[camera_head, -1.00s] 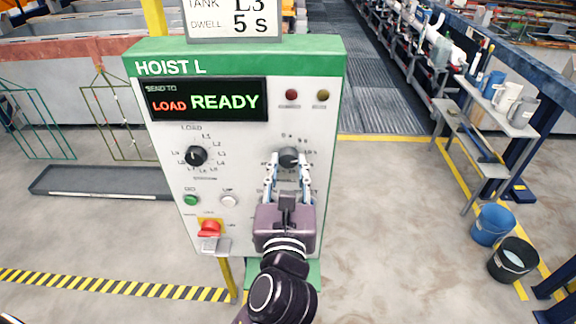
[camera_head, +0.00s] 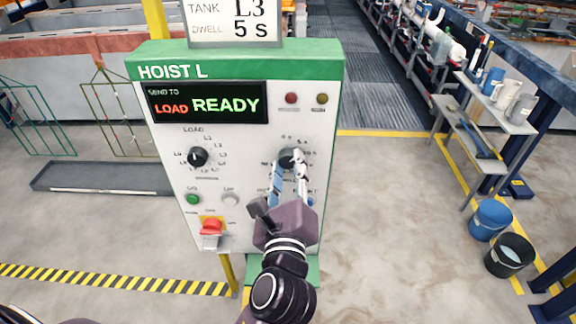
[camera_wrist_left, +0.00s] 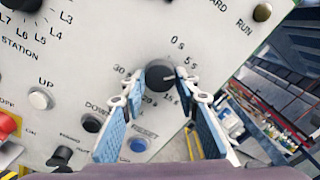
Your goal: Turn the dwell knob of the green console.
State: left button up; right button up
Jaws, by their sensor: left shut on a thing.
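The green console (camera_head: 250,62) is a pale panel with a green top edge marked HOIST L. Its dark dwell knob (camera_head: 290,158) sits at the right of the panel, and also shows in the left wrist view (camera_wrist_left: 159,74), ringed by second marks from 0 s to 30. My left gripper (camera_head: 289,166) has its two fingers on either side of this knob and is shut on it. The wrist view is tilted against the panel. A light mark on the knob seems to face the 5 s side, though the fingers partly hide it. My right gripper is not in view.
A card (camera_head: 236,22) above the console reads TANK L3, DWELL 5 S. The display (camera_head: 208,103) reads LOAD READY. A station knob (camera_head: 198,157), green button (camera_head: 193,199) and red button (camera_head: 211,227) are to the left. A shelf (camera_head: 490,115) and buckets stand at right.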

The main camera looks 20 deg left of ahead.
pick_arm(q)
jog(key=shift+n, duration=0.4)
jog(key=o, duration=1.2)
jog(key=shift+w, duration=0.15)
jog(key=shift+c, duration=0.2)
